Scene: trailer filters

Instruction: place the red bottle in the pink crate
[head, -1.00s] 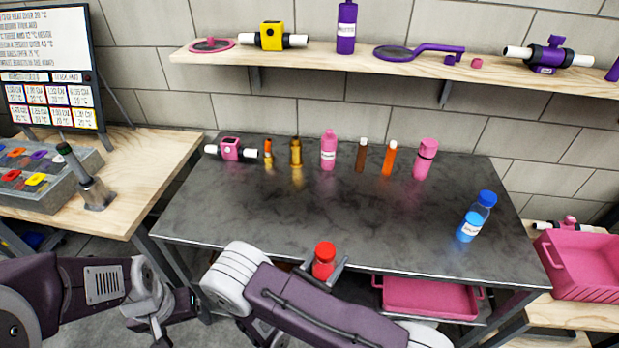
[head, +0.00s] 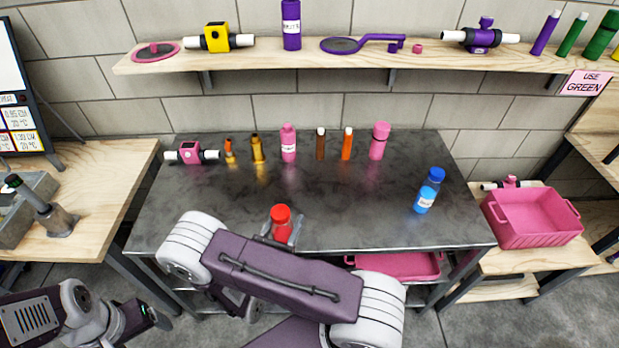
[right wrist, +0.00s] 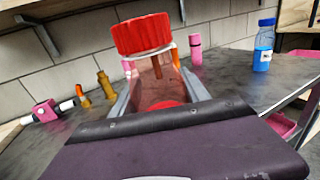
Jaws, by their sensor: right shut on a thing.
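The red bottle (head: 281,222) has a red cap and a clear body. My right gripper (head: 282,238) is shut on it and holds it upright near the front edge of the dark table. In the right wrist view the bottle (right wrist: 142,36) stands between the two fingers (right wrist: 158,92), slightly tilted in the picture. A pink crate (head: 533,218) sits on a wooden bench at the right and looks empty. A second pink crate or tray (head: 400,266) lies on the shelf under the table. My left gripper (head: 152,318) is low at the left, its fingers too unclear to read.
The dark table (head: 350,205) carries several bottles and vials along its back. A blue bottle (head: 428,190) stands near its right end, between my right gripper and the bench crate. A wall shelf (head: 300,62) with tools hangs above. The table's middle is clear.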

